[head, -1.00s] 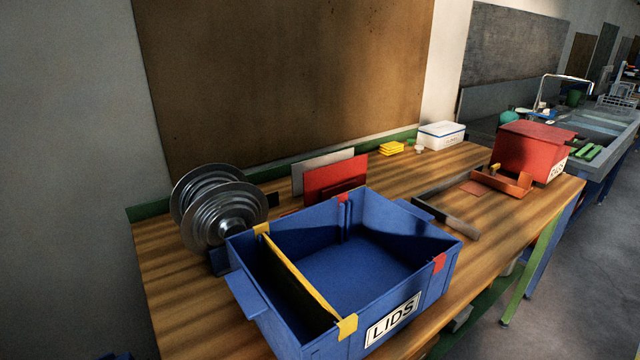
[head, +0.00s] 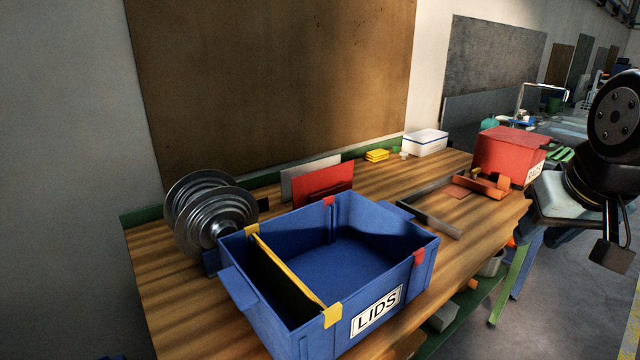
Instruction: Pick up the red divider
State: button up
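The red divider (head: 322,186) is a flat red panel standing upright on the wooden bench, just behind the blue LIDS box (head: 262,332). The box's back wall hides its lower part. A grey panel (head: 297,178) stands close behind it. The box has a yellow divider (head: 290,277) across its left part and red tabs on its right part. My gripper (head: 611,252) seems to be the dark end of my arm at the right edge, far from the red divider and out beyond the bench. Its fingers are not clear, so I cannot tell whether it is open.
Metal lids (head: 212,218) stand in a rack left of the panels. A dark angled bar (head: 432,220) and an orange tray (head: 488,186) lie right of the box. A red bin (head: 505,152) and white box (head: 425,143) stand farther back. A board covers the wall behind.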

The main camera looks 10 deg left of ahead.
aim_at(303, 187)
jog(key=i, duration=0.85)
jog(key=z, duration=0.05)
